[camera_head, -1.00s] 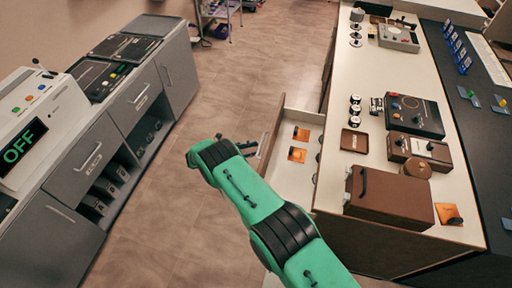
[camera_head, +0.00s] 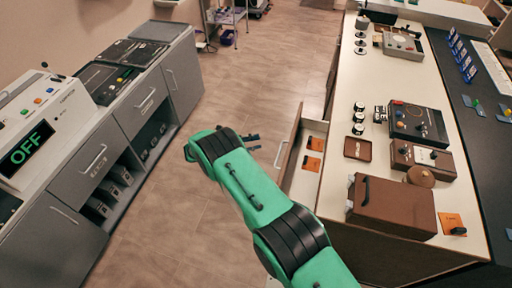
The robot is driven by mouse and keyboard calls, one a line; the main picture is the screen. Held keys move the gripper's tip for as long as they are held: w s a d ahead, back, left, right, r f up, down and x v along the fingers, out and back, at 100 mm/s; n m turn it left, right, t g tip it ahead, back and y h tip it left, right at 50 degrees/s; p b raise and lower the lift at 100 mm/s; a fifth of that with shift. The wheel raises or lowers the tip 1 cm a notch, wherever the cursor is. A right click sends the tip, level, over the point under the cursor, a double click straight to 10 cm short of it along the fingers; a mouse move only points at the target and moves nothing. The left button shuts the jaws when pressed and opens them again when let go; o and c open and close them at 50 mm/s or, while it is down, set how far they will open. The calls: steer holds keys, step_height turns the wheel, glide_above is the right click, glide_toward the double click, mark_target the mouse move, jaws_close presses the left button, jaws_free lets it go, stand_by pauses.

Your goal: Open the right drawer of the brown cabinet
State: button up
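The brown cabinet (camera_head: 385,258) with a cream top stands at right. One of its drawers (camera_head: 289,142) sticks out toward the left, partly open. Its pale inside shows two orange cards, and a handle shows on its brown front. I cannot tell whether it is the right drawer. My green and black arm reaches up from the bottom, and its wrist hides most of my gripper (camera_head: 250,141). The dark finger parts that show are just left of the drawer front, seemingly apart from it. I cannot see whether the fingers are open.
A brown box (camera_head: 392,207), devices and small jars stand on the cabinet top. A grey counter (camera_head: 62,222) with a white machine (camera_head: 42,125) reading OFF is at left. The floor (camera_head: 235,90) between is clear, with a trolley (camera_head: 225,18) at the back.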

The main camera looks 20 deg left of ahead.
steer(key=s+f+p, duration=0.2)
steer(key=s+f, duration=0.2)
steer(key=f, duration=0.6)
steer(key=shift+s+f+p, duration=0.2)
steer(key=shift+f+p, duration=0.15)
steer(key=shift+d, duration=0.1)
steer(key=shift+d, duration=0.1)
steer(key=x, duration=1.3)
steer(key=shift+w+d+b, duration=0.15)
steer(key=shift+d+b, duration=0.15)
steer(key=shift+b, duration=0.15)
steer(key=shift+r, duration=0.1)
jaws_close()
